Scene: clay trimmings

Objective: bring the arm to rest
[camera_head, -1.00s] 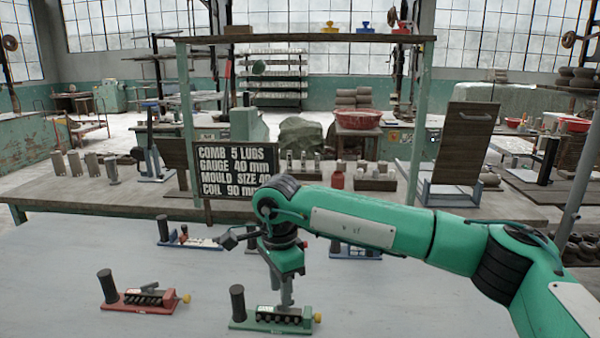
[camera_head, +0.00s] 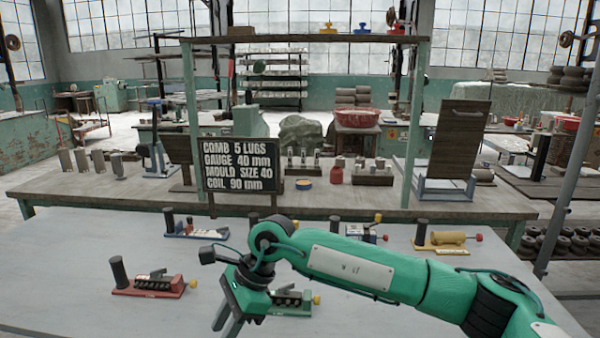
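My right arm, green with black joints, comes in from the right across the front table (camera_head: 60,270). Its gripper (camera_head: 228,322) hangs low, pointing down at the bottom of the picture, to the left of the green-based tool (camera_head: 290,308) and partly in front of it. Two finger parts show at the gripper, but their spacing and anything between them are unclear. The red-based tool (camera_head: 150,285) lies farther left, apart from the gripper. My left gripper is out of view.
A blue-based tool (camera_head: 195,231) is behind at the left, another blue one (camera_head: 367,234) behind my arm, and a yellow-based tool (camera_head: 445,240) at the right. A black sign (camera_head: 240,165) stands on the bench behind. The table's left front is bare.

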